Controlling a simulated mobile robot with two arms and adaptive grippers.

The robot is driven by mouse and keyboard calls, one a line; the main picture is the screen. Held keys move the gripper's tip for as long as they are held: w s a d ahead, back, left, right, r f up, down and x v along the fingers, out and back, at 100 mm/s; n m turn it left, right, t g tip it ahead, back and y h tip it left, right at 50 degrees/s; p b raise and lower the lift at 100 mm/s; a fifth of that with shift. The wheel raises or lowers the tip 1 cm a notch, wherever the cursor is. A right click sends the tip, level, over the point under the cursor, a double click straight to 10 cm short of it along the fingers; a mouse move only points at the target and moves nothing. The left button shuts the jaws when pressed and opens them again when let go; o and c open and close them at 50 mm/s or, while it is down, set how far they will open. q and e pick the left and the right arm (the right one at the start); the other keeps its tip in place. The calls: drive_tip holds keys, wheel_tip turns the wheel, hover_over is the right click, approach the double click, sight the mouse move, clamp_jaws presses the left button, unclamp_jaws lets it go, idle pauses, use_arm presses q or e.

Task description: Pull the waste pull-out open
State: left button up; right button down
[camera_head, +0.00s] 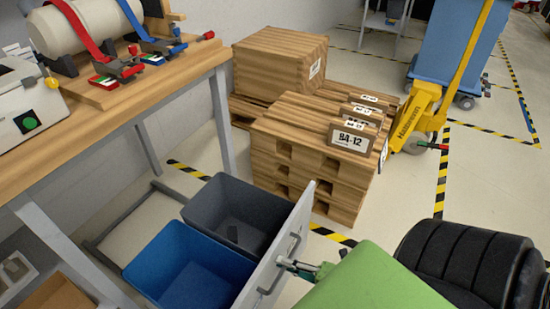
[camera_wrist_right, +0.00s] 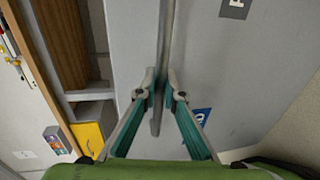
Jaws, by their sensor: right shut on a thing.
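The waste pull-out stands out from under the workbench, with a dark grey bin (camera_head: 232,208) and a blue bin (camera_head: 185,268) showing inside it, both seeming empty. Its light grey front panel (camera_head: 303,210) faces right, and a grey bar handle (camera_head: 295,243) runs along its outer face. My right gripper (camera_head: 284,262) is shut on the handle at its middle. In the right wrist view the handle (camera_wrist_right: 163,45) passes between the fingertips (camera_wrist_right: 161,84) of this gripper. My left gripper is not in view.
The wooden workbench (camera_head: 130,97) with clamps is at the left. A yellow pallet truck (camera_head: 415,115) stands at the back right. Floor with striped tape lies between.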

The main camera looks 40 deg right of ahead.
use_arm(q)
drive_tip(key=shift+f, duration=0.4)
use_arm(e)
drive_tip(key=shift+s+d, duration=0.15)
drive_tip(key=shift+s, duration=0.3)
drive_tip(key=c, duration=2.4)
unclamp_jaws()
drive_tip(key=v, duration=1.2)
drive_tip(key=shift+f, duration=0.1)
